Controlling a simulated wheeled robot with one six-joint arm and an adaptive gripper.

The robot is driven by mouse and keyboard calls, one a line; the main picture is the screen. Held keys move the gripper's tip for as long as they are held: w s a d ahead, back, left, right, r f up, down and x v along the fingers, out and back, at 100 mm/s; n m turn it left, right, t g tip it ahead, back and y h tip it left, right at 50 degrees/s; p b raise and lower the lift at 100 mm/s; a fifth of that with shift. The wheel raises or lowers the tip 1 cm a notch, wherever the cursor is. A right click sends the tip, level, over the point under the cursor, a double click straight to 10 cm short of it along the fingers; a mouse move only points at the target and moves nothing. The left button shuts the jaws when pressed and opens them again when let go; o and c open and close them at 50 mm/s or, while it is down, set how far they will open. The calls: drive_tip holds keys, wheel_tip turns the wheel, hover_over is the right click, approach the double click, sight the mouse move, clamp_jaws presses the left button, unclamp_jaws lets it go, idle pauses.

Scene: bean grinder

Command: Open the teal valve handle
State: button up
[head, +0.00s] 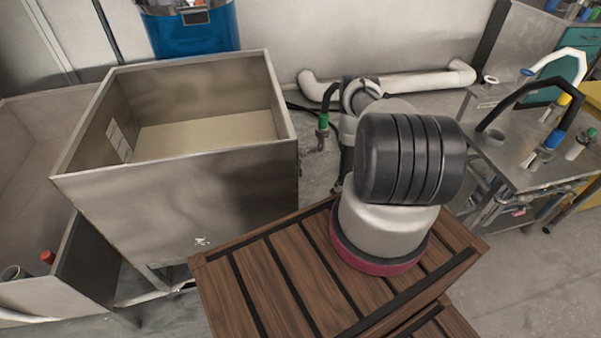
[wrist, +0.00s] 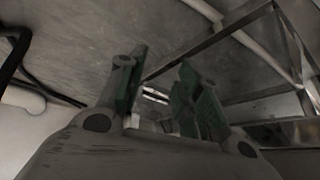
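My gripper (wrist: 163,65) shows in the wrist view with its two green-padded fingers apart. Nothing is held between them. I cannot clearly make out a teal valve handle in either view. I cannot tell whether a valve handle is there. The wrist view is dim and shows grey metal panels and bars beyond the fingers.
A large open steel bin (head: 175,195) stands left of my arm. White pipes (head: 420,83) run along the back wall. A metal bench (head: 520,160) with black and white spouts is at right. A blue container (head: 195,32) stands behind the bin. Bare floor lies at lower right.

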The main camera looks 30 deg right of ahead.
drive_tip(key=w+a+r+n+t+y, duration=0.1)
drive_tip(key=w+r+t, duration=0.25)
drive_tip(key=w, duration=0.45)
drive_tip(key=t+y, duration=0.1)
drive_tip(key=t, duration=0.3)
approach(301, 171)
drive_tip(key=w+f, duration=0.2)
drive_tip(key=w, duration=0.1)
drive_tip(key=shift+n+g, duration=0.25)
drive_tip(key=shift+n, duration=0.15)
drive_tip(key=x, duration=0.7)
drive_tip(key=shift+w+a+r, duration=0.1)
drive_tip(key=shift+w+a, duration=0.15)
drive_tip(key=shift+a, duration=0.05)
drive_tip(key=shift+c, duration=0.2)
clamp_jaws()
